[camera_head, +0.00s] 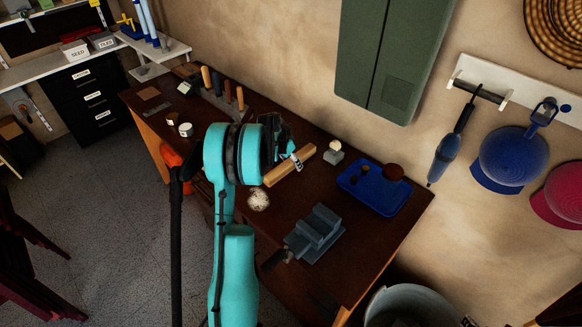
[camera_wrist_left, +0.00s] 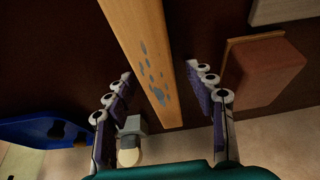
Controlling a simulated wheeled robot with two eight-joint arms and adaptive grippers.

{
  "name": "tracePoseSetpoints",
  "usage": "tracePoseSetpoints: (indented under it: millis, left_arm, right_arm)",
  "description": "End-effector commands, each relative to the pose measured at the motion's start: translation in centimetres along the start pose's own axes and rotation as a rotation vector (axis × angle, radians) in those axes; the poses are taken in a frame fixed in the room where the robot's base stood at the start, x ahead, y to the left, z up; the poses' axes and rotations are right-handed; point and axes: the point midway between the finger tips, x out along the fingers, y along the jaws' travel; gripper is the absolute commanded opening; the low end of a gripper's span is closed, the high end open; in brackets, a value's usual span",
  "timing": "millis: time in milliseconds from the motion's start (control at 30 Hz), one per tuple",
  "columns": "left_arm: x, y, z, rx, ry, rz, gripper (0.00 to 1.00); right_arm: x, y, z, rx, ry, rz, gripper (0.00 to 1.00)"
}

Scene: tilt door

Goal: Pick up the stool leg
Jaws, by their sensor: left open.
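The stool leg (camera_head: 290,166) is a light wooden bar lying on the dark workbench, partly hidden by my left arm in the head view. In the left wrist view the stool leg (camera_wrist_left: 146,55) runs between the spread fingers, with grey spots on its face. My left gripper (camera_head: 296,160) is at the leg in the head view. In the left wrist view my left gripper (camera_wrist_left: 160,82) is open, with gaps between the leg and both purple finger pads. Whether the fingertips reach below the leg's top face is hard to tell. My right gripper is not in view.
A blue tray (camera_head: 375,190) and a small item with a pale round top (camera_head: 334,152) are right of the leg. A grey vise (camera_head: 314,234) and a whitish ball (camera_head: 258,199) are nearer. A reddish-brown block (camera_wrist_left: 263,72) lies beside the gripper. Upright-handled tools (camera_head: 226,90) stand farther back.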

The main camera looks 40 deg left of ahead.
Motion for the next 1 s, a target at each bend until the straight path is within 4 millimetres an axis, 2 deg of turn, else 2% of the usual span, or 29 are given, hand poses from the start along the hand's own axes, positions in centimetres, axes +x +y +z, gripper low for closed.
tracePoseSetpoints:
  millis: [133,333,367,700,767,1000]
  left_arm:
    - [-0.1,0.0,0.0,0.0,0.0,0.0,0.55]
    - [-0.2,0.0,0.0,0.0,0.0,0.0,0.02]
    - [-0.2,0.0,0.0,0.0,0.0,0.0,0.0]
    - [-0.7,0.0,-0.2,0.0,0.001,0.0,0.0]
    - [-1.4,0.0,-0.5,0.0,0.001,0.0,0.0]
    - [-6.1,0.0,-2.5,0.0,0.0,0.0,0.0]
  right_arm:
    - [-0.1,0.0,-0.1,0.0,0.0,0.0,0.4]
    - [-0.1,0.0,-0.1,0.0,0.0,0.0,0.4]
    - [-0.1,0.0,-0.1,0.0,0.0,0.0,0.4]
    - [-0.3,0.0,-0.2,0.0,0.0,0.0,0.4]
    - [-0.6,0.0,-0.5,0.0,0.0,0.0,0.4]
    - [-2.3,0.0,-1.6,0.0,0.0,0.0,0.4]
